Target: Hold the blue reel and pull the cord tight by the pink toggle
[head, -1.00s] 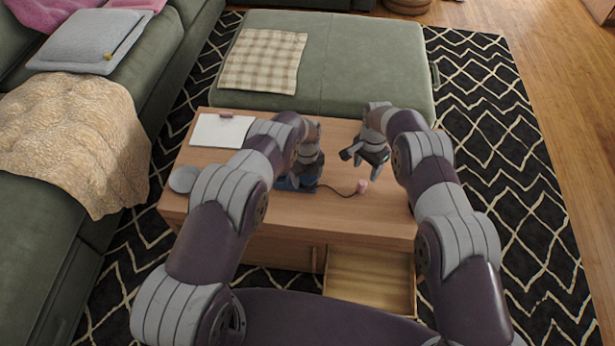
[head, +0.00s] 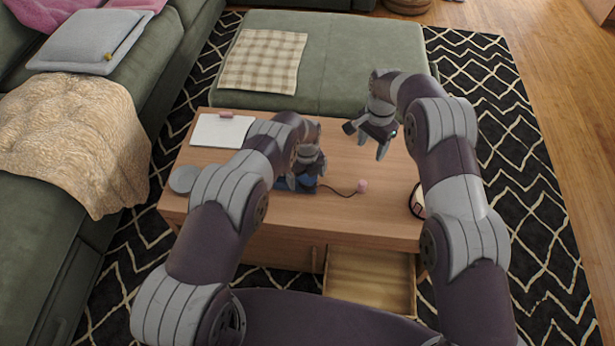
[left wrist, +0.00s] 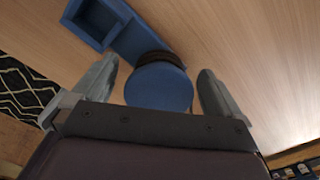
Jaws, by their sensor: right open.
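The blue reel (left wrist: 158,88) shows in the left wrist view, with dark cord wound under its round top. It stands at the end of a blue base with a square recess (left wrist: 97,20). In the head view the base (head: 283,184) is mostly hidden by my left gripper (head: 308,180). My left gripper's fingers (left wrist: 158,80) stand on either side of the reel with gaps visible, so it is open around it. A dark cord (head: 338,192) runs right along the table to the pink toggle (head: 362,186). My right gripper (head: 367,142) is open and empty, above the table beyond the toggle.
The wooden table (head: 300,213) has a white board (head: 222,131) and a grey disc (head: 183,179) at left. A dark-rimmed round thing (head: 417,202) at the right edge is partly hidden by my right arm. An open drawer (head: 369,281) juts out at the front. Table around the toggle is clear.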

